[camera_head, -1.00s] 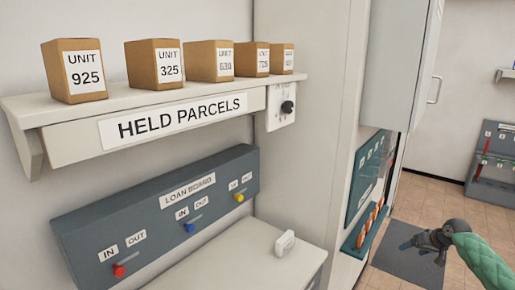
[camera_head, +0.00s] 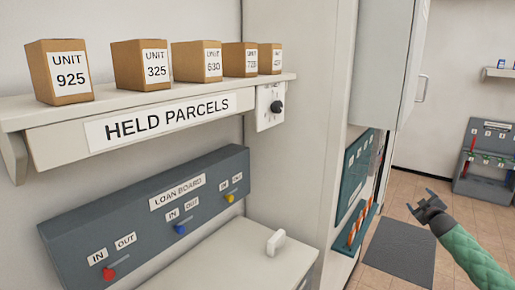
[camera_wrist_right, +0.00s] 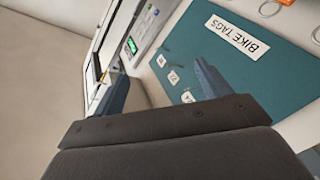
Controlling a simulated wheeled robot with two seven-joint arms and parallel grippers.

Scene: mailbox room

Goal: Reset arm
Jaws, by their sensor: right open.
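My right gripper (camera_head: 422,203) is at the lower right of the head view, on my green-sleeved arm. Its fingers are spread and nothing shows between them. It is in the air above the floor, in front of the grey mat and to the right of the teal board. In the right wrist view its two blue-grey fingers (camera_wrist_right: 160,85) stand apart, with the teal board (camera_wrist_right: 255,75) labelled BIKE TAGS beyond. My left gripper is in neither view.
A HELD PARCELS shelf (camera_head: 60,135) carries several boxes. Below is the LOAN BOARD (camera_head: 90,225) with red, blue and yellow sliders. A white cabinet (camera_head: 385,65) stands right of it. A dark mat (camera_head: 400,250) lies on the tiled floor. A grey rack (camera_head: 485,185) stands far right.

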